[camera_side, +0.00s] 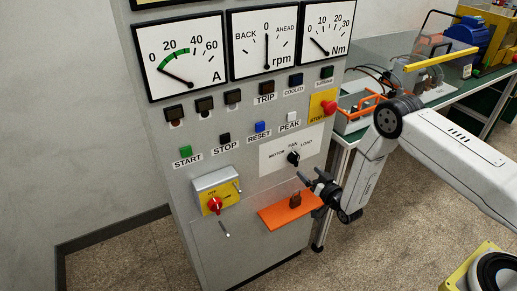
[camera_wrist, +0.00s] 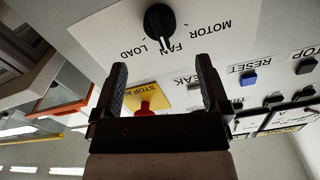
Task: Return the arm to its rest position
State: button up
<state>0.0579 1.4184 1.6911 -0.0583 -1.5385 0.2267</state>
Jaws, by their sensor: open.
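My gripper (camera_side: 316,184) is in front of the grey control cabinet (camera_side: 150,120), just above the orange shelf and below the selector knob. Its fingers are apart with nothing between them; in the wrist view the open gripper (camera_wrist: 162,90) faces the panel. The black selector knob (camera_side: 293,158), marked MOTOR, FAN and LOAD, is close to the fingertips; it also shows in the wrist view (camera_wrist: 160,22), its pointer towards FAN. My arm reaches in from the right.
An orange shelf (camera_side: 282,217) juts from the cabinet below my gripper, with a padlock (camera_side: 295,200) on it. A red stop button (camera_side: 328,107) and a yellow switch box with a red handle (camera_side: 215,205) stick out. A green-topped bench (camera_side: 450,95) with equipment stands behind my arm.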

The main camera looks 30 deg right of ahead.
jog(key=shift+s, duration=0.25)
notch_tip(320, 180, up, 11)
jog(key=s+n+g, duration=0.1)
jog(key=s+g, duration=0.2)
jog(key=g, duration=0.4)
jog(key=s+a+r+g, duration=0.1)
jog(key=s+r+g, duration=0.3)
jog(key=s, duration=0.7)
jog(key=s+a+r+n+g, duration=0.1)
jog(key=s+r+g, duration=0.3)
jog(key=s, duration=0.6)
jog(key=shift+s+r+n, duration=0.25)
jog(key=shift+s+n, duration=0.05)
jog(key=shift+s, duration=0.1)
jog(key=shift+r, duration=0.15)
